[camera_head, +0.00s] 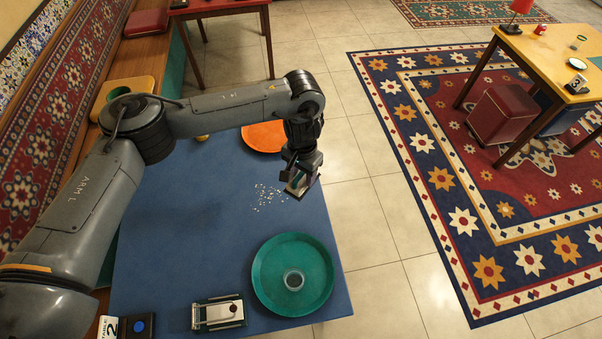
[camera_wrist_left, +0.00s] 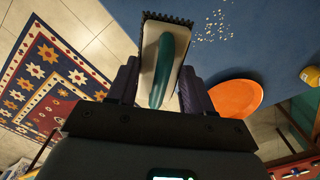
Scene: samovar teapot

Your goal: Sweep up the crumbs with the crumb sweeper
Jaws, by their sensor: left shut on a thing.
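My left gripper (camera_head: 301,168) is shut on the crumb sweeper (camera_head: 299,187) near the right edge of the blue table (camera_head: 190,230). In the left wrist view the sweeper (camera_wrist_left: 149,42) shows a pale body, a teal handle and a dark toothed edge, with the gripper's fingers (camera_wrist_left: 162,82) on either side. Scattered pale crumbs (camera_head: 267,196) lie on the table just left of the sweeper, and they also show in the left wrist view (camera_wrist_left: 219,27). Whether the sweeper touches the table is unclear. My right gripper is out of view.
A round green tray (camera_head: 265,285) with a small glass (camera_head: 293,280) stands at the near right of the table. A green and white holder (camera_head: 218,313) is at the near edge. An orange plate (camera_head: 264,137) lies behind the crumbs. Tiled floor lies right of the table.

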